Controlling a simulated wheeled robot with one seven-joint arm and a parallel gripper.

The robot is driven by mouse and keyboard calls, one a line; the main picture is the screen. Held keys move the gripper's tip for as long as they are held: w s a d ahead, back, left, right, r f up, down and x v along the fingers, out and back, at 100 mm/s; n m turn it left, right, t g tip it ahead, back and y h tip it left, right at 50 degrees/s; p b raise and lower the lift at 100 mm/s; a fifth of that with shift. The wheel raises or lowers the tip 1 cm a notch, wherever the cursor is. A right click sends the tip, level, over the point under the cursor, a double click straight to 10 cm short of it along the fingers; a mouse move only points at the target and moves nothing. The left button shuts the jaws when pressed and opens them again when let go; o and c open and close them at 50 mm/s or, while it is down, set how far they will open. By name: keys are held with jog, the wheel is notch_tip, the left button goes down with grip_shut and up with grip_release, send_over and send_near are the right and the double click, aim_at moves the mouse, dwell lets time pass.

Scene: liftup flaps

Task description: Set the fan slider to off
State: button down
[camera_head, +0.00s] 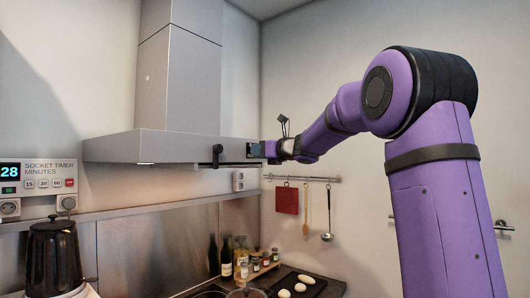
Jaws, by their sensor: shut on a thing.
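The grey range hood (165,147) is on the back wall, with a flat front edge. A black lever-like part (217,155) sits on that edge, right of its middle, and hangs slightly below it; I cannot tell whether it is the fan slider. My gripper (257,150) is at the right end of the front edge, clearly to the right of that black part. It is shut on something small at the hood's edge. The fingers and wrist hide what is held, and its setting is not readable.
Below are a cooktop, bottles (226,258) and eggs (283,292). A rail (302,178) with a red board (287,199) and utensils hangs on the right wall. A socket timer (40,177) showing 28 and a black kettle (54,255) are at left.

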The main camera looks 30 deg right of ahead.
jog(key=shift+s+a, duration=0.15)
jog(key=shift+a, duration=0.25)
jog(key=c, duration=1.1)
grip_release()
jog(key=shift+a, duration=0.1)
jog(key=shift+s, duration=0.1)
jog(key=v, duration=1)
jog(key=shift+s, duration=0.35)
